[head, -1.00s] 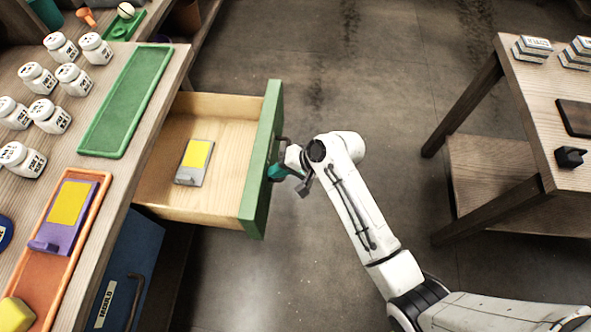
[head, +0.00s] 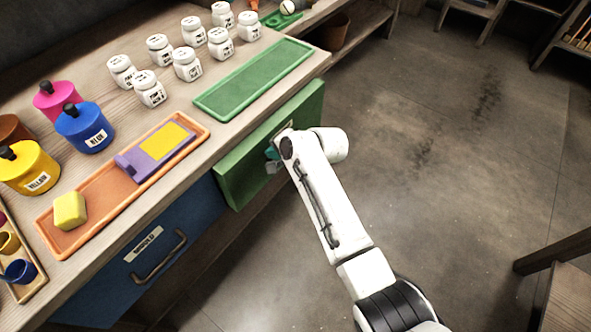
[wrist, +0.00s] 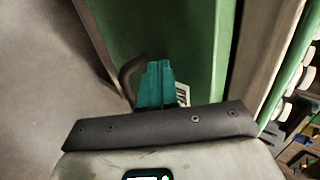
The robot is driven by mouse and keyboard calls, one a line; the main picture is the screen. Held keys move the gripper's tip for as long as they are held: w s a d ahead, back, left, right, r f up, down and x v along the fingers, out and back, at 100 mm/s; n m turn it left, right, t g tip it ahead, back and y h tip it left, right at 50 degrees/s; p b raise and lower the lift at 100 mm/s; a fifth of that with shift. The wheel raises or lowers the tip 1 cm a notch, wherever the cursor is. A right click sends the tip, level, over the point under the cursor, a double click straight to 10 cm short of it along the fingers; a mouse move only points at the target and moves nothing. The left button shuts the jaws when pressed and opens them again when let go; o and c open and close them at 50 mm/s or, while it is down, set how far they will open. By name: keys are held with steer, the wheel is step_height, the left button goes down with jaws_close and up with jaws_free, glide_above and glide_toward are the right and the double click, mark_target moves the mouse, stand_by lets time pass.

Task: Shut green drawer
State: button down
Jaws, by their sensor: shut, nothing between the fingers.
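The green drawer (head: 245,170) is under the bench top, its front close to the bench edge. No drawer interior shows; I cannot tell whether a small gap remains. My gripper (head: 272,156) is at the drawer front, its teal fingers together and empty. In the wrist view, the closed fingers (wrist: 155,85) point at the green front (wrist: 190,45), beside the dark curved handle (wrist: 128,78). Whether they touch the front is unclear. My arm hides part of the front in the head view.
A blue drawer (head: 125,275) with a handle is to the left. The bench top holds a green tray (head: 255,80), an orange tray (head: 90,215), several white jars (head: 187,65) and coloured pots (head: 85,127). Open floor (head: 450,190) lies to the right; a wooden table (head: 570,300) stands at lower right.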

mark_target(266, 145)
steer(key=w+a+b, duration=0.1)
steer(key=w+a, duration=0.1)
steer(key=a, duration=0.1)
steer(key=shift+f+b, duration=0.15)
steer(key=shift+b, duration=0.2)
steer(key=shift+w+a, duration=0.15)
steer(key=shift+w, duration=0.1)
steer(key=shift+r, duration=0.2)
steer(key=shift+w+a+r, duration=0.1)
steer(key=shift+r, duration=0.05)
steer(key=shift+s+d+p, duration=0.3)
steer(key=shift+d+p, duration=0.05)
steer(key=s+d+p, duration=0.1)
steer(key=s+d+r, duration=0.1)
steer(key=d, duration=0.1)
steer(key=shift+s+d+p, duration=0.2)
steer(key=shift+s+p, duration=0.15)
steer(key=p+v, duration=0.1)
steer(key=v, duration=0.7)
steer(key=shift+d+p, duration=0.35)
steer(key=shift+p, duration=0.05)
steer(key=shift+s, duration=0.1)
